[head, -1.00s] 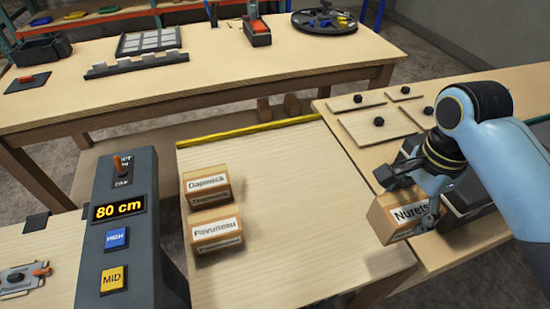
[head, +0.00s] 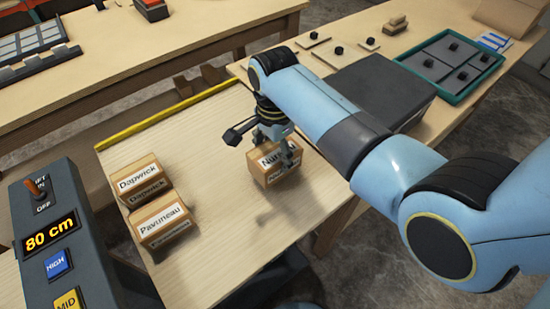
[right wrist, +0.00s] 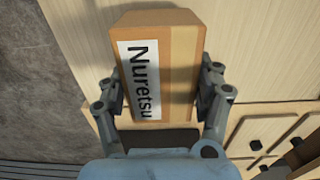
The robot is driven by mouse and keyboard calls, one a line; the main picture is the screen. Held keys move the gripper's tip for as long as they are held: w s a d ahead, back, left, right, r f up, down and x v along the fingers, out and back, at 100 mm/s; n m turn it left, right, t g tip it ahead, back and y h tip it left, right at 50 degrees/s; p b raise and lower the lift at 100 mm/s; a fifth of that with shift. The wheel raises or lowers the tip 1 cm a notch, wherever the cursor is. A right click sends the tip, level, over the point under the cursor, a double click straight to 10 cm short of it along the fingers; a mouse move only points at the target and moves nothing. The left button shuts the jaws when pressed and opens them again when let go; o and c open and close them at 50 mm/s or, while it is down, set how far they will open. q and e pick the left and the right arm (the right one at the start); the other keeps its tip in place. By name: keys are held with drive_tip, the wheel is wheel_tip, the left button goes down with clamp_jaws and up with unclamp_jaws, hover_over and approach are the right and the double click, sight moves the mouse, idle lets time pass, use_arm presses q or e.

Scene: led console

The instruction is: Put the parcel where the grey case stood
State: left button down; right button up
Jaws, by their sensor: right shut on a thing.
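My right gripper (head: 276,150) is shut on a brown parcel (head: 268,178), its white label partly hidden by the fingers. In the right wrist view the label of the parcel (right wrist: 160,70) reads Nuretsu, with a finger of the gripper (right wrist: 160,92) on each side. The parcel is over the right part of the light wooden tabletop (head: 215,240) beside the console, and a shadow below it suggests that it is raised. A dark grey case (head: 385,85) stands on the right-hand table, partly behind my right arm. My left gripper is not in view.
Two parcels, Dapwick (head: 140,182) and Pavuneau (head: 165,218), stand on the tabletop's left side. The console (head: 60,240) reads 80 cm. A yellow strip (head: 165,115) marks the far edge. A green tray (head: 450,62) lies beyond the case. The tabletop's middle looks free.

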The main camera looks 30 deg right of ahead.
sight(275, 151)
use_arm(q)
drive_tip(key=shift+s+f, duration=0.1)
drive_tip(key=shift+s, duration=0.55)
use_arm(e)
drive_tip(key=shift+f, duration=1.4)
drive_tip(key=o, duration=1.5)
drive_tip(key=shift+f, duration=0.15)
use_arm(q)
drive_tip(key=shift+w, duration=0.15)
use_arm(e)
drive_tip(key=shift+r, duration=0.45)
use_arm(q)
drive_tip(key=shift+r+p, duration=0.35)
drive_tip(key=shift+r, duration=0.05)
use_arm(e)
wheel_tip(275, 151, up, 11)
drive_tip(key=shift+r, duration=0.2)
